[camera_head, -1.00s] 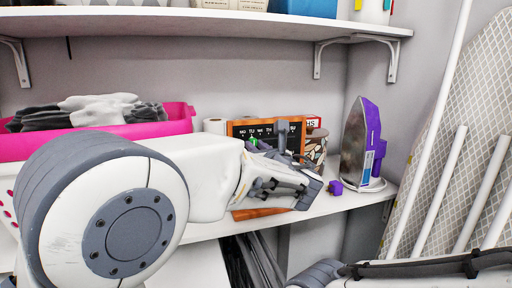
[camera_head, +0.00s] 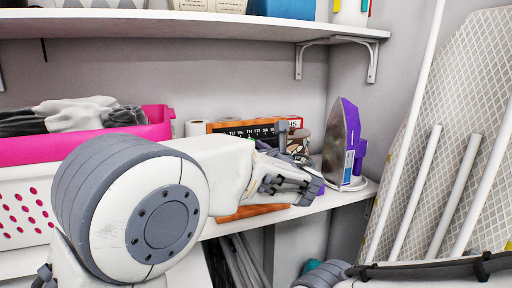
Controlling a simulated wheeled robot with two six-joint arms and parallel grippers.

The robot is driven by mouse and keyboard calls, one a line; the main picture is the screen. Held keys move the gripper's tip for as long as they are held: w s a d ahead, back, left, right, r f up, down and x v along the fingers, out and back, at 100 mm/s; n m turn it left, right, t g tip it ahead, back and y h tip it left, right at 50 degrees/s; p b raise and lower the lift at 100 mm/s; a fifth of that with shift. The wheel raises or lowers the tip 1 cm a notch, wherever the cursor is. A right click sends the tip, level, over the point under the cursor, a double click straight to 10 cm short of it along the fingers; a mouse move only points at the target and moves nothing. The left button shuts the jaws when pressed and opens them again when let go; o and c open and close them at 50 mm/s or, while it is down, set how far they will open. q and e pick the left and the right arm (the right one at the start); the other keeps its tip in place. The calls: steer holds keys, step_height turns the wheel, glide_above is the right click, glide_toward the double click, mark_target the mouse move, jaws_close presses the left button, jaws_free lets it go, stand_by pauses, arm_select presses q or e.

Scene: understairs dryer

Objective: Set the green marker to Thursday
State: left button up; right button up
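A wooden day board (camera_head: 213,128) with a black strip of weekday letters stands at the back of the shelf. TU, WE, TH, FR and SA can be read. A small bit of green (camera_head: 248,139), perhaps the green marker, shows at the board just above my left wrist; which day it is at cannot be told. My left gripper (camera_head: 308,188) is in front of the board's right part, pointing right. Its fingers overlap in view, so its opening is unclear. It and my arm hide the board's lower part. My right arm shows at the bottom right, its gripper out of view.
A pink and white basket (camera_head: 25,190) of cloths stands at left. A purple iron (camera_head: 345,145) stands upright at right, near a patterned jar (camera_head: 299,146). A purple block (camera_head: 322,189) is partly hidden behind my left gripper. An ironing board (camera_head: 470,120) leans at far right.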

arm_select(q)
steer(key=shift+o, duration=1)
steer(key=v, duration=1)
steer(key=shift+s+b, duration=0.25)
steer(key=shift+b, duration=0.15)
